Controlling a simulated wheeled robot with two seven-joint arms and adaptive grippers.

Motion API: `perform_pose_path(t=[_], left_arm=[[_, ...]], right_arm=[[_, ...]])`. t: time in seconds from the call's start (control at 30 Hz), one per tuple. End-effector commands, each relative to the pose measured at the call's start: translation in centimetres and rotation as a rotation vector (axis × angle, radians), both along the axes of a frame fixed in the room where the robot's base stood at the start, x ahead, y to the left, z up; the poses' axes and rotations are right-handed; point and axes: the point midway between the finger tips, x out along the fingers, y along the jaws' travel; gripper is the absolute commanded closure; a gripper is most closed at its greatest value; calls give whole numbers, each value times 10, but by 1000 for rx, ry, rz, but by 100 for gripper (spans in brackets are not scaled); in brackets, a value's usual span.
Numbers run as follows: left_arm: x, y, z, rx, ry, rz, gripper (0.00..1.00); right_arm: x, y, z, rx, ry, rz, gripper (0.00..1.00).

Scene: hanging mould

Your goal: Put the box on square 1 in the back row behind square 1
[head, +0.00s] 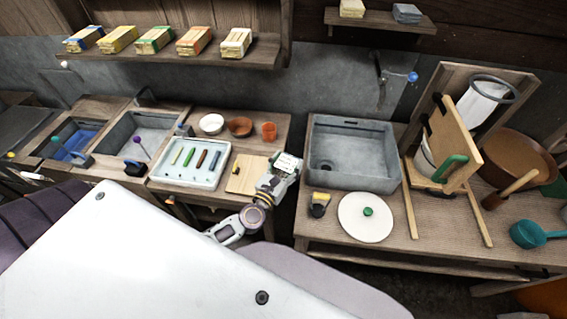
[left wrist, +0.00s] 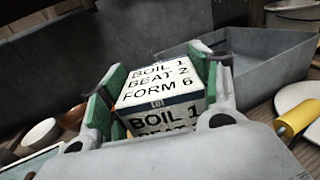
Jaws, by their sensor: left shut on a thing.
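My left gripper (head: 280,172) is above the wooden counter, just right of the small wooden board. It is shut on a white box (left wrist: 158,88) printed "BOIL 1 BEAT 2 FORM 6". In the left wrist view the green finger pads of my left gripper (left wrist: 158,95) press on the two sides of the box. The held box (head: 288,161) looks small and pale in the head view. No numbered squares or rows can be made out. My right gripper is not in view.
Several colored boxes stand on the upper shelf (head: 200,49). Two blocks sit on a smaller shelf (head: 380,21) to the right. A grey basin (head: 352,178) is right of the gripper, and a tray (head: 172,177) with colored sticks is left. A white lid (head: 350,222) lies in front.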

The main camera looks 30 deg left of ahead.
Motion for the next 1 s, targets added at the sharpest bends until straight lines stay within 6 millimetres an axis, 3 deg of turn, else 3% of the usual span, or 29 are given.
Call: perform_pose_path(t=[0.27, 0.63, 1.0], left_arm=[[1, -9, 3, -1, -1, 25, 71], [1, -8, -14, 0, -1, 25, 71], [1, -8, -46, 0, -1, 25, 71]], right_arm=[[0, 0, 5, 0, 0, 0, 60], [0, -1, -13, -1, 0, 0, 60], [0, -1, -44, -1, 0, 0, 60]])
